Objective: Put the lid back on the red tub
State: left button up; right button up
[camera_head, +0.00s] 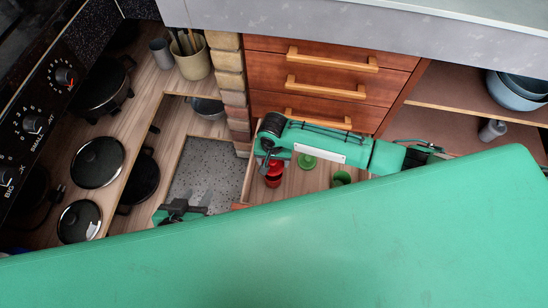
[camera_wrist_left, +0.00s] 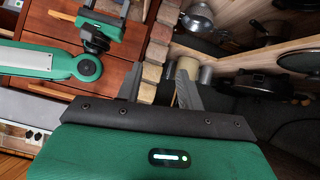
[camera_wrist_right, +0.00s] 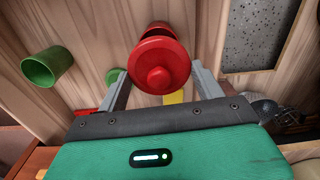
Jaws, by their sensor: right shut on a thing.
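The red lid (camera_wrist_right: 160,70), with a round knob, is between the fingers of my right gripper (camera_wrist_right: 160,88), which is shut on it. The red tub (camera_wrist_right: 154,29) shows just beyond the lid in the right wrist view, partly hidden by it. I cannot tell whether lid and tub touch. In the head view the red tub (camera_head: 272,182) stands under my right gripper (camera_head: 265,150), with the red lid (camera_head: 275,167) just above it in the picture. My left gripper (camera_head: 183,208) is away to the left, open and empty in the left wrist view (camera_wrist_left: 160,82).
A green tub (camera_head: 342,178) and a green lid (camera_head: 307,161) are to the right of the red tub. A yellow piece (camera_wrist_right: 174,97) is partly hidden beyond the red lid. The brick plinth (camera_head: 229,80) and wooden drawers (camera_head: 330,73) stand behind. Black pans (camera_head: 97,162) lie left.

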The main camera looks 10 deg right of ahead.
jog(key=shift+f+b, duration=0.65)
jog(key=shift+b, duration=0.05)
jog(key=shift+f+b, duration=0.7)
jog(key=shift+b, duration=0.3)
pick_arm(q)
jog(key=w+d+r+t+h+b, duration=0.1)
jog(key=w+r+t, duration=0.4)
jog(key=r+t, duration=0.5)
jog(key=shift+r+h, duration=0.8)
jog(key=shift+r, duration=0.25)
pick_arm(e)
jog(key=shift+f, duration=1.45)
pick_arm(q)
jog(key=shift+d, duration=0.1)
jog(key=shift+r+n+p, duration=0.3)
jog(key=shift+r+p, duration=0.75)
jog(key=shift+r, duration=0.1)
pick_arm(e)
jog(key=shift+r, duration=0.1)
pick_arm(q)
jog(key=shift+r+p, duration=1.15)
jog(key=shift+r, duration=0.05)
pick_arm(e)
jog(key=shift+f, duration=0.2)
